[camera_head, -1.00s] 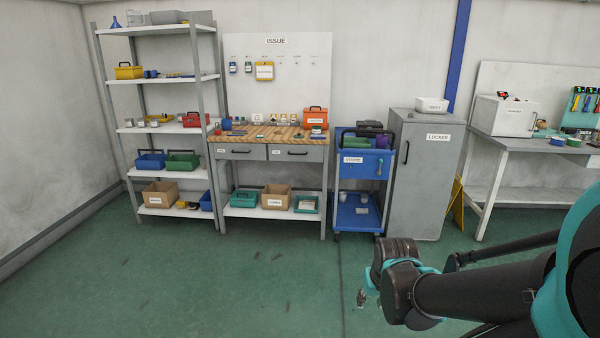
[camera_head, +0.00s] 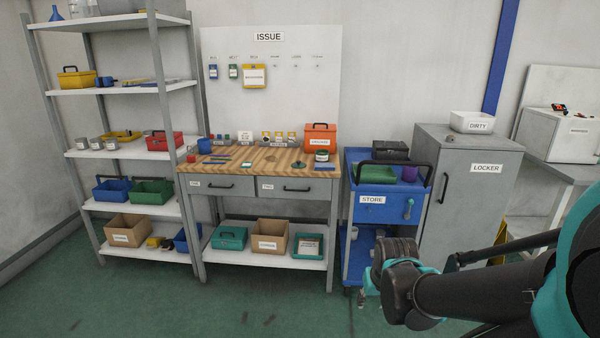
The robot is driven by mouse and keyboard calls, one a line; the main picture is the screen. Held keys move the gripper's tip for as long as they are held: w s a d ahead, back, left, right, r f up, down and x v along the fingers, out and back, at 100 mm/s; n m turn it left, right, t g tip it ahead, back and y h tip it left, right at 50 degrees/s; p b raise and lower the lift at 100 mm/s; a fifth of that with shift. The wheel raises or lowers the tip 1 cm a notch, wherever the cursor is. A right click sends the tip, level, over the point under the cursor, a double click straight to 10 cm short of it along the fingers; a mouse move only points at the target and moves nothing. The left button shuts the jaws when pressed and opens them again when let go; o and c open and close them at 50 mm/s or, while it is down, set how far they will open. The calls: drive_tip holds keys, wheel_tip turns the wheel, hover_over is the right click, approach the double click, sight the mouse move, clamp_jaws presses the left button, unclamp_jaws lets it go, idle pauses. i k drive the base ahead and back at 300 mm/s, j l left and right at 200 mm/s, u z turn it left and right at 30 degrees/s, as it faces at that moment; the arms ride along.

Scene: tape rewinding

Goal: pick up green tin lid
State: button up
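A small dark green round piece (camera_head: 298,164), which looks like the green tin lid, lies flat on the wooden top of the workbench (camera_head: 262,160), right of centre. A tin with a green band (camera_head: 322,156) stands just right of it, in front of an orange box. My gripper (camera_head: 364,299) is low at the lower middle right, in front of the blue cart in the picture. It is far from the lid and mostly hidden behind my own wrist. Its fingers are too small and hidden to tell whether they are open.
The blue cart (camera_head: 376,206) marked STORE stands right of the bench, then the grey locker (camera_head: 465,185) with a white DIRTY bin (camera_head: 472,122). The shelf rack (camera_head: 130,152) stands at left. Green floor (camera_head: 240,305) before the bench is clear.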

sight(298, 164)
drive_tip(key=i+l, duration=0.1)
drive_tip(key=i, duration=1.75)
drive_tip(key=j+u, duration=0.05)
drive_tip(key=j, duration=0.05)
